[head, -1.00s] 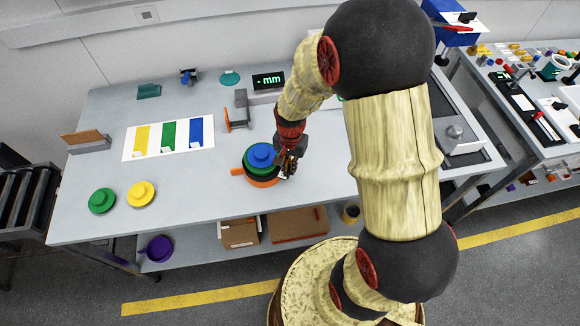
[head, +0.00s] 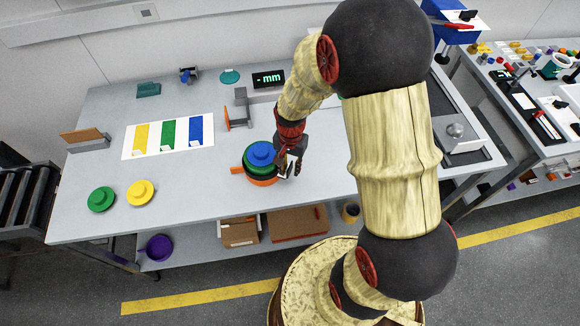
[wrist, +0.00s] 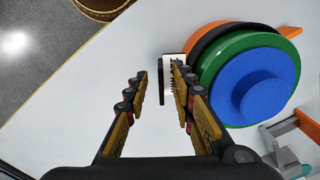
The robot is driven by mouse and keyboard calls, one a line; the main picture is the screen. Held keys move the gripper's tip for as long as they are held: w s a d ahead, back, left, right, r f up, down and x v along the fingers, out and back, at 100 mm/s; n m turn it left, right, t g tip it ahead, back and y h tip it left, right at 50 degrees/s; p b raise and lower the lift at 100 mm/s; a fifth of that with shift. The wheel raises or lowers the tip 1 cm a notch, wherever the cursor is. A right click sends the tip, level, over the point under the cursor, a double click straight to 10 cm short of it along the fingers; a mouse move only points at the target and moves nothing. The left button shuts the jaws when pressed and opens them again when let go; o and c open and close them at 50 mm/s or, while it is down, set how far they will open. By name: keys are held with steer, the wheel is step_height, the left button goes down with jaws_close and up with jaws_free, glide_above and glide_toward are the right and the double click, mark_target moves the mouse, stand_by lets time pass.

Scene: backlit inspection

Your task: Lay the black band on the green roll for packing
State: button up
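A stack of round pieces stands at the middle front of the bench. Its blue piece (head: 261,152) is on top, the green roll (head: 250,165) is below it, then a black band (wrist: 204,43), then an orange base (head: 265,183). In the wrist view the green roll (wrist: 236,48) shows as a rim around the blue piece. My gripper (wrist: 159,72) is just beside the stack, fingers apart. A small white piece with black marks and a dark edge (wrist: 168,72) shows between the fingers, partly hidden by one; I cannot tell whether it touches them.
Another green piece (head: 101,200) and a yellow piece (head: 140,193) lie at the bench's left. A white sheet with yellow, green and blue strips (head: 181,152) lies behind them. An orange-and-grey stand (head: 237,118) is behind the stack. The bench between the stack and yellow piece is clear.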

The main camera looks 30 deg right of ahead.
step_height(320, 180, up, 12)
stand_by(0.7)
stand_by(0.6)
steer(key=s+a+r+n+t+b, duration=0.1)
steer(key=s+a+r+n+t, duration=0.1)
steer(key=s+r+n, duration=0.3)
steer(key=s+a+r+n+t+b, duration=0.2)
steer(key=s+a+r+n+t, duration=0.1)
steer(key=s+r, duration=0.6)
steer(key=shift+s+a+r+n, duration=0.15)
steer(key=shift+a+r+n, duration=0.5)
steer(key=shift+r+n, duration=0.3)
steer(key=shift+f, duration=0.1)
